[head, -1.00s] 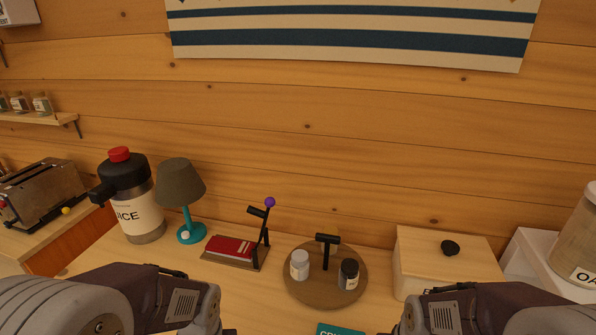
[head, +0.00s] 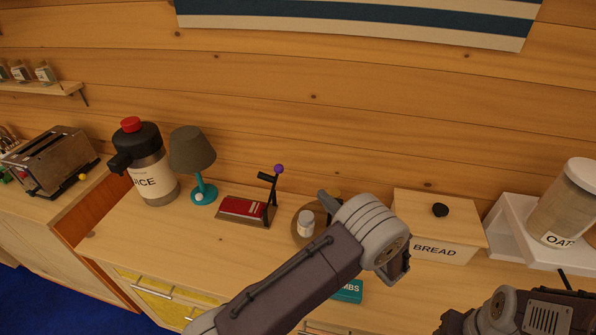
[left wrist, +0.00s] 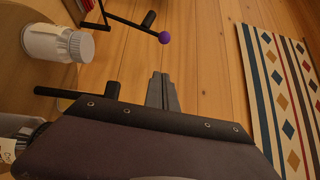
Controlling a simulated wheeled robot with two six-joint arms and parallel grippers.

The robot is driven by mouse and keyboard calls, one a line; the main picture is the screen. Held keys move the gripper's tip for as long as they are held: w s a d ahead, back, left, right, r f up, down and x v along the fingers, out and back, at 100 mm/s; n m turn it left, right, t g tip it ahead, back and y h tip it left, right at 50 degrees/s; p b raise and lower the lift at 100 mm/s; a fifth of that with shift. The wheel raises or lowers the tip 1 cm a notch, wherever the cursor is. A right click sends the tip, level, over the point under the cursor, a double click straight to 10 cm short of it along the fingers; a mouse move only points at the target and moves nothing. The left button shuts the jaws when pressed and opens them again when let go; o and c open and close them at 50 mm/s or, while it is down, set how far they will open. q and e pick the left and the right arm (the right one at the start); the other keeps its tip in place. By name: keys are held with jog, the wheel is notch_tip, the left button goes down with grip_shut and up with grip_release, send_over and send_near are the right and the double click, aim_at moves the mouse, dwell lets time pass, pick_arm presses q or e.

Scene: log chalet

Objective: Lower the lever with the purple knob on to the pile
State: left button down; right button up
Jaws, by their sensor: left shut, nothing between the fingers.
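The lever (head: 267,195) with the purple knob (head: 279,169) stands raised at the right end of a small dark base. The red pile (head: 243,207) lies flat on that base, to the left of the lever. In the left wrist view the purple knob (left wrist: 165,37) is at the top, on the black lever bar. My left gripper (head: 327,200) is to the right of the lever, apart from it, partly hidden by my own wrist. Its fingers (left wrist: 162,82) are shut and empty in the left wrist view. My right gripper is out of view.
A round turntable (head: 301,238) with a white jar (head: 306,222) is partly hidden behind my left arm. A bread box (head: 443,249) stands to the right.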

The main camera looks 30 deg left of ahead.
aim_at(278, 168)
pick_arm(q)
jog(key=s+a+p+x, duration=0.1)
jog(key=p+x, duration=0.4)
jog(key=x, duration=0.7)
jog(key=shift+s+a, duration=0.5)
jog(key=shift+w, duration=0.1)
